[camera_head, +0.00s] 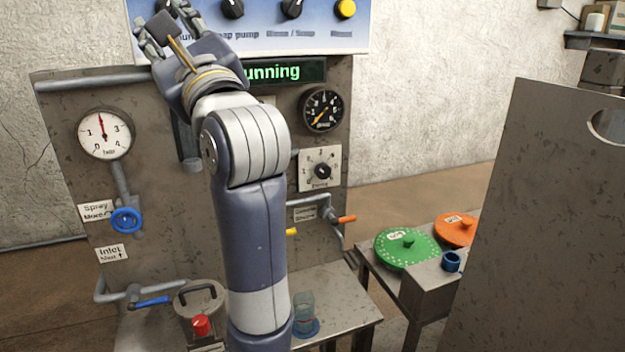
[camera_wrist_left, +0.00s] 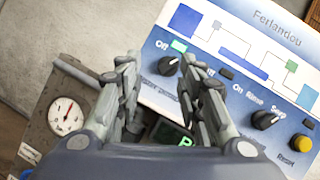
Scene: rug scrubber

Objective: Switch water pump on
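The control panel (camera_head: 270,30) is blue and white, with black knobs and a yellow button. In the wrist view, the leftmost black knob (camera_wrist_left: 168,66) has an "Off" label beside it and a pale green indicator (camera_wrist_left: 179,45) above it. Its label is blurred and I cannot tell where it points. My left gripper (camera_head: 167,20) is raised in front of the panel's left end, hiding that part in the head view. The wrist view shows its fingers (camera_wrist_left: 160,66) spread, with the knob seen between their tips. Contact cannot be told. My right gripper is not in view.
A green-lit display (camera_head: 275,72), reading "unning" where visible, sits below the panel. The soap pump knob (camera_head: 232,8), another knob (camera_head: 292,8) and the yellow button (camera_head: 345,8) lie to the right. A grey plate (camera_head: 550,220) blocks the right side. Gauges (camera_head: 104,133) sit lower.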

